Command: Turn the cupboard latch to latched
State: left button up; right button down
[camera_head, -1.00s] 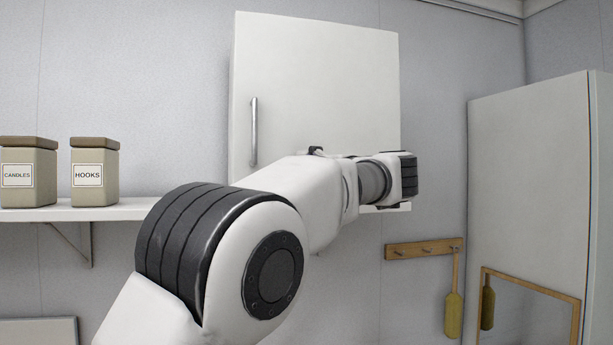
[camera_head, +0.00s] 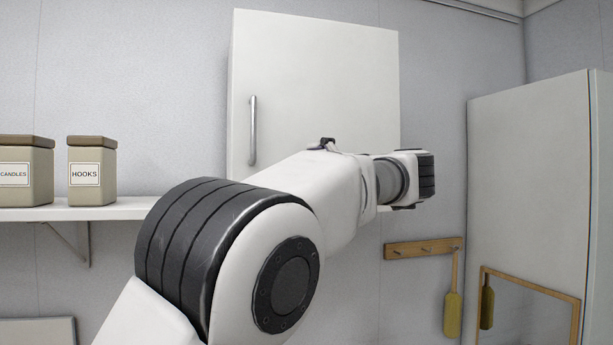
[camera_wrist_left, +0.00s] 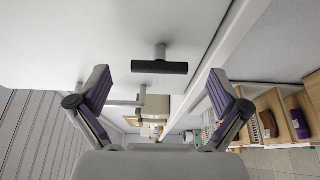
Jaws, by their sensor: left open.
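The white wall cupboard (camera_head: 320,85) has a closed-looking door with a silver bar handle (camera_head: 252,130) on its left. In the left wrist view, the latch (camera_wrist_left: 160,67) is a black crossbar on a short grey stem standing out from the white cupboard face (camera_wrist_left: 60,35). My left gripper (camera_wrist_left: 158,76) is open, with one finger on each side of the latch and clear gaps to both. It holds nothing. In the head view my left arm hides the cupboard's lower part, the latch and the gripper's fingers. My right gripper is not in view.
A shelf (camera_head: 95,209) at the left bears the CANDLES jar (camera_head: 22,172) and the HOOKS jar (camera_head: 91,172). A peg rail (camera_head: 420,248) with a hanging paddle is below right of the cupboard. A tall white cabinet (camera_head: 530,180) and a wood-framed mirror (camera_head: 525,310) stand at the right.

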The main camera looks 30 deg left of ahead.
pick_arm(q)
jog(key=v, duration=0.9)
jog(key=shift+w+d, duration=0.1)
